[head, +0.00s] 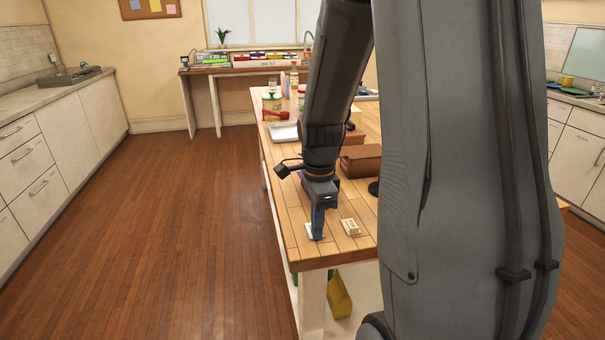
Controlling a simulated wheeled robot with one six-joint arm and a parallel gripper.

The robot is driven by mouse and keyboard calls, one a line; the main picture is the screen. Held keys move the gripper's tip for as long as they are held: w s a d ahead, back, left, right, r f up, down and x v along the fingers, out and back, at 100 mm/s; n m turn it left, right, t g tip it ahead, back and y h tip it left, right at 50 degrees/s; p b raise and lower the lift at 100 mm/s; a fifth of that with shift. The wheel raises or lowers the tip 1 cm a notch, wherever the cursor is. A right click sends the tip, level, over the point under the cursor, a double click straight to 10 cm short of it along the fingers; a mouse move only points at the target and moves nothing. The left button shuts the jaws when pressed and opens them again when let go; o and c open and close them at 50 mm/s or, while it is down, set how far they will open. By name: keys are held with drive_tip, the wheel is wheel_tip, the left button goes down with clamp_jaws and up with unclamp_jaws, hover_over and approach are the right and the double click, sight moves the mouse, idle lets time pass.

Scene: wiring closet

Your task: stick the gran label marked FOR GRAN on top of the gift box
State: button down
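My gripper (317,236) points straight down at the near left corner of the wooden table. A small flat white piece (308,230) shows at its fingertips, partly hidden by them; it may be a label, but no writing is readable. I cannot tell whether the fingers are open or shut on it. A small cream block (350,227) with faint marks lies just right of the gripper, apart from it. A brown box (361,160) stands farther back on the table, partly hidden by my arm. I cannot make out which thing is the gift box.
The wooden table (290,222) also bears a pale tray (284,133), a red item (275,115) and a tin (271,101). A yellow object (339,296) is below it. My arm hides much of the table's right side. The floor on the left is clear.

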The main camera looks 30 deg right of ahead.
drive_tip(key=shift+s+a+r+p, duration=0.1)
drive_tip(key=shift+s+r+p, duration=0.15)
drive_tip(key=shift+r+p, duration=0.65)
drive_tip(key=shift+s+a+r+p, duration=0.1)
drive_tip(key=shift+s+r+p, duration=0.1)
drive_tip(key=shift+r+p, duration=0.65)
idle(0.3)
idle(0.4)
drive_tip(key=shift+r+p, duration=2.15)
drive_tip(key=shift+r, duration=0.3)
